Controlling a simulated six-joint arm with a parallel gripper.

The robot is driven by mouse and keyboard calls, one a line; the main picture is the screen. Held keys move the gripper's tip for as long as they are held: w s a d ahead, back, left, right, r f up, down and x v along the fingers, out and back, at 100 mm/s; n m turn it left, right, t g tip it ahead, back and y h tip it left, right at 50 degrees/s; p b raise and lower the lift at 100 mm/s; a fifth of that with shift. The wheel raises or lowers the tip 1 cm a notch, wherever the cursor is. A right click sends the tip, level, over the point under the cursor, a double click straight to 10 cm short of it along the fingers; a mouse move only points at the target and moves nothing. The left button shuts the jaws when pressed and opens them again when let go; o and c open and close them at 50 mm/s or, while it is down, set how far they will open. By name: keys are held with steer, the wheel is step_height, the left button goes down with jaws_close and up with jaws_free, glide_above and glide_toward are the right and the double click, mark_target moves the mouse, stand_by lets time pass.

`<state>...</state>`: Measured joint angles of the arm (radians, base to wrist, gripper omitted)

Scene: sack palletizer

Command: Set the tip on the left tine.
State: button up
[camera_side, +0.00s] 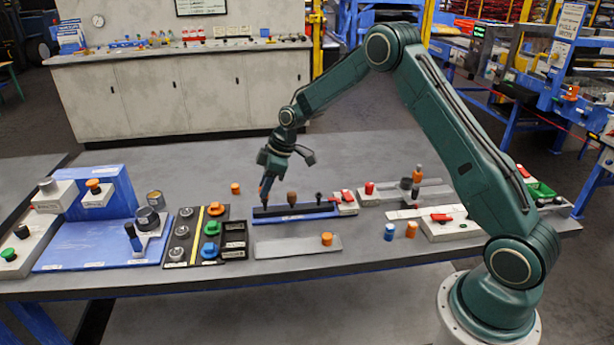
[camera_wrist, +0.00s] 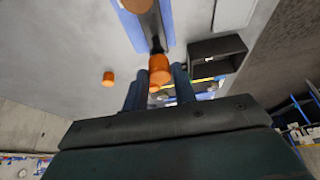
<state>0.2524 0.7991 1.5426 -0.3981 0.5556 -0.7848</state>
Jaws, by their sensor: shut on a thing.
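A blue rack (camera_side: 297,216) with a dark top bar lies on the grey table. A brown-topped middle tine (camera_side: 291,199) and a bare black right tine (camera_side: 318,198) stand on it. My gripper (camera_side: 264,195) is over the rack's left end and points down. In the wrist view its two fingers (camera_wrist: 158,86) are shut on an orange tip (camera_wrist: 159,68). A dark left tine (camera_wrist: 157,45) shows right beside the tip's end. I cannot tell whether the tip is seated on it or just above. The brown top also shows in the wrist view (camera_wrist: 138,4).
A loose orange cylinder (camera_side: 236,188) stands behind the rack's left end. A black compartment tray (camera_side: 235,240) is to the left. A grey plate (camera_side: 297,248) with another orange cylinder (camera_side: 327,239) lies in front. A red-handled block (camera_side: 345,202) is at the rack's right end.

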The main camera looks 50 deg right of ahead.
steer(key=shift+f, duration=0.55)
stand_by(0.9)
steer(key=o, duration=1)
steer(key=shift+r, duration=0.15)
steer(key=shift+r, duration=3.9)
steer(key=shift+r, duration=0.1)
